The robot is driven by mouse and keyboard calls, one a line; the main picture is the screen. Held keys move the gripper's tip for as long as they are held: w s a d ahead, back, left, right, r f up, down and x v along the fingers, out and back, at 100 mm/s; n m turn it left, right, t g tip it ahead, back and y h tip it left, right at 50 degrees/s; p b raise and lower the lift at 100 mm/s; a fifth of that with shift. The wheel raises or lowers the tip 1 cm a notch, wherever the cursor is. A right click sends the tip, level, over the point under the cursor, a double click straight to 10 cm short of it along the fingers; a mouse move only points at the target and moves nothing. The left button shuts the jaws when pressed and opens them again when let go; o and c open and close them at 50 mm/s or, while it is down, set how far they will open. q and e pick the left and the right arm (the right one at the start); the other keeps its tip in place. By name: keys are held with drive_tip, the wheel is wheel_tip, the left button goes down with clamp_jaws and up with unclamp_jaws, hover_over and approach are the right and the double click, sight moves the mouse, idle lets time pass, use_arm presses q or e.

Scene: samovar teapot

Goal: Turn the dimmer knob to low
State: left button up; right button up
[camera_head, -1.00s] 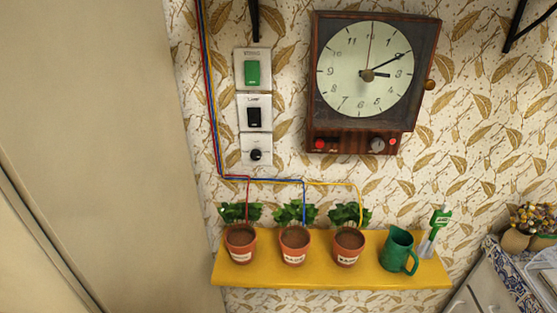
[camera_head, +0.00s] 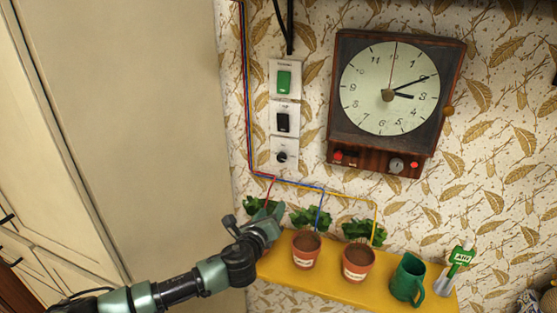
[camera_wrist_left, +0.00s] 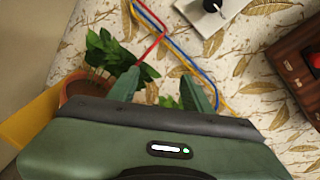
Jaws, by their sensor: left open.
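The black round dimmer knob (camera_head: 282,157) sits on the lowest of several white wall plates, under a black switch and a green switch. It also shows at the top edge of the left wrist view (camera_wrist_left: 212,4), partly cut off. My left gripper (camera_head: 268,218) is below the knob, near the left end of the shelf, and hides the left pot in the head view. In the left wrist view its two green fingers (camera_wrist_left: 162,86) are apart, with nothing seen held between them. The gripper is apart from the knob. My right gripper is not in view.
Coloured wires (camera_head: 320,186) run along the wall between plates and plants. A wooden clock (camera_head: 392,100) hangs to the right. A cream cabinet (camera_head: 130,110) stands at left.

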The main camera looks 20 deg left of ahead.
sight(281, 159)
use_arm(q)
wheel_tip(281, 159, up, 11)
drive_tip(key=w+a+m+t, duration=0.1)
drive_tip(key=w+m+t, duration=0.2)
drive_tip(key=m, duration=0.4)
drive_tip(key=shift+h, duration=0.4)
drive_tip(key=shift+w+d+f+p, duration=0.1)
drive_tip(key=shift+w+p, duration=0.25)
drive_tip(key=shift+w, duration=1.55)
drive_tip(key=shift+w+f+p, duration=0.1)
drive_tip(key=shift+w+p, duration=0.2)
drive_tip(key=shift+w, duration=1.55)
clamp_jaws()
